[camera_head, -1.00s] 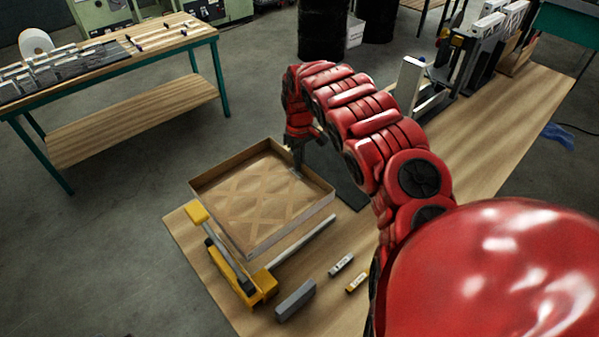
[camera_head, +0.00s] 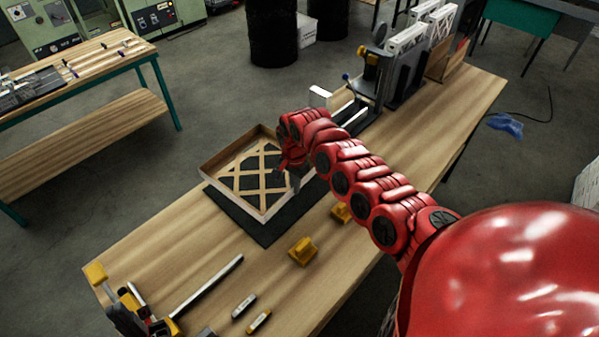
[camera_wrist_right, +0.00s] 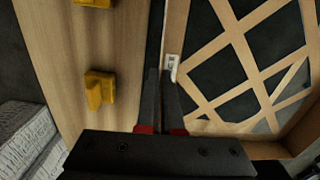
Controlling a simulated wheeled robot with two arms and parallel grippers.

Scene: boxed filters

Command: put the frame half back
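The frame half (camera_head: 215,160) is a shallow square cardboard-brown frame with a diagonal lattice across it. In the head view it is over the dark mat (camera_head: 262,232), which shows through the lattice. I cannot tell whether it rests on the mat or hangs just above it. My right gripper (camera_head: 295,180) is at its right-hand wall. In the right wrist view the gripper's fingers (camera_wrist_right: 162,85) are close together on either side of the wall, and the lattice (camera_wrist_right: 240,45) lies to the right. A small white label shows beside the fingertips. My left gripper is not in view.
Yellow blocks (camera_head: 303,251) (camera_head: 341,212) stand right of the mat. A yellow clamp-like tool (camera_head: 130,300) and two small marker-like items (camera_head: 244,306) (camera_head: 259,321) lie at the near end. A grey device (camera_head: 370,75) and upright filters (camera_head: 408,50) stand at the far end.

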